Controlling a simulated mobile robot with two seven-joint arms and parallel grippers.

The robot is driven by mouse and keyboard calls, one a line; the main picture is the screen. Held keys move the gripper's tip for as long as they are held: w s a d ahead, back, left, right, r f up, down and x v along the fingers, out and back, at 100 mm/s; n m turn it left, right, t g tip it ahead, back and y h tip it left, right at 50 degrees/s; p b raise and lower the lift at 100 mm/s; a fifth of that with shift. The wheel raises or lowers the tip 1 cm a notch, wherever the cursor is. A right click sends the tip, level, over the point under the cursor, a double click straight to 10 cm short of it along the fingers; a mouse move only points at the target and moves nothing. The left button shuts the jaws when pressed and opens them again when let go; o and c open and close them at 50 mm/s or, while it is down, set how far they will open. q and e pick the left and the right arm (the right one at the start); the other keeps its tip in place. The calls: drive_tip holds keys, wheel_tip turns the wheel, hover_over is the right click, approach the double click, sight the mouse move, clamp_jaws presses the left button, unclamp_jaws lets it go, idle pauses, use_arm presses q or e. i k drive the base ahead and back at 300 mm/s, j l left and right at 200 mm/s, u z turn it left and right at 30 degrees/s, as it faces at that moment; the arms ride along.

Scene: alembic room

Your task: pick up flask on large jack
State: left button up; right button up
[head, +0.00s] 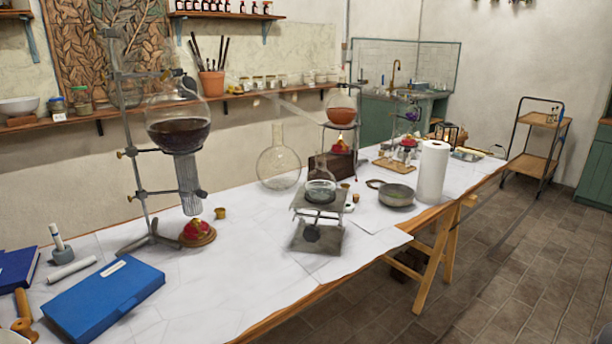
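A small clear glass flask (320,188) stands upright on a metal lab jack (318,232) near the middle of the long white-covered table. The jack has a square top plate and a dark round knob on its front. The flask's narrow neck rises in front of a brown wooden box, which makes its outline hard to make out. Neither of my grippers is in the head view.
A large empty round flask (279,167) stands just behind left of the jack. A grey pan (396,194) and paper towel roll (433,172) are to the right.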

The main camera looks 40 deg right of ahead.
sight(320, 184)
drive_tip(key=u, duration=0.3)
drive_tip(key=l+u, duration=0.6)
drive_tip(key=l, duration=0.25)
drive_tip(key=k+l+u, duration=0.1)
drive_tip(key=l, duration=0.35)
drive_tip(key=k+l, duration=0.1)
drive_tip(key=l, duration=0.35)
drive_tip(key=k+l+u, duration=0.15)
drive_tip(key=l, duration=0.3)
drive_tip(key=k+l, duration=0.1)
drive_tip(key=l, duration=0.3)
drive_tip(key=i+u, duration=0.05)
